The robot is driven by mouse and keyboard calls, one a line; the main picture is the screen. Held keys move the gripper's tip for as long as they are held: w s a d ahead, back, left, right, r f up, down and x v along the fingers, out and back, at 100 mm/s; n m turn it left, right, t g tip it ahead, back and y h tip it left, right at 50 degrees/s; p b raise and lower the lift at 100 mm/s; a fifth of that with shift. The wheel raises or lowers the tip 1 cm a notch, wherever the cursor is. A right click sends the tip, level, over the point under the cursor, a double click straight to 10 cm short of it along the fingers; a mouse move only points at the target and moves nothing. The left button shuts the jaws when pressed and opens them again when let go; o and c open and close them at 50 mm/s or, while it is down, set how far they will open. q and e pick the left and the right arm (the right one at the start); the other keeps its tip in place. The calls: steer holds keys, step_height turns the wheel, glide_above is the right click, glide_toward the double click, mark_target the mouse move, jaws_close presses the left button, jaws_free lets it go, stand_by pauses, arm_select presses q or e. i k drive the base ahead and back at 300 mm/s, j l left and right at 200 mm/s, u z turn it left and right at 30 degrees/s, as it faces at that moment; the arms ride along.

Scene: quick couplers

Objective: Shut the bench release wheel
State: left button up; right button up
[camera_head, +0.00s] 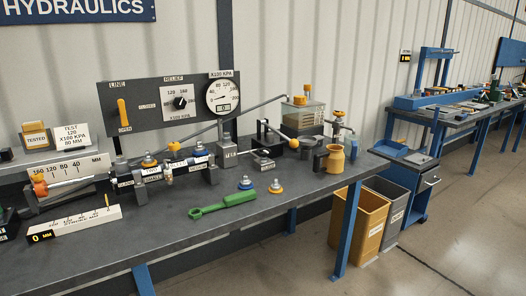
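The wheel-like handles in view are small, and I cannot tell for certain which is the bench release wheel. A small orange top (338,113) sits on a metal tap at the right end of the bench, above a yellow jug (335,158). A hand pump (227,151) with a long lever stands left of it. A yellow ball (293,143) shows near the pump. The turn of any wheel cannot be read. Neither of my grippers is in view.
The dark panel carries a yellow line lever (123,112), a relief dial (180,102) and a gauge (222,96). A green wrench (221,207) lies on the grey bench (190,235). Yellow and grey bins (357,222) stand under its right end. Floor at right is clear.

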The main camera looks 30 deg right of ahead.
mark_target(264, 152)
steer(key=i+l, duration=0.1)
steer(key=l, duration=0.75)
steer(key=i+l, duration=0.15)
steer(key=l, duration=0.25)
steer(key=i+l, duration=0.1)
steer(key=l, duration=0.3)
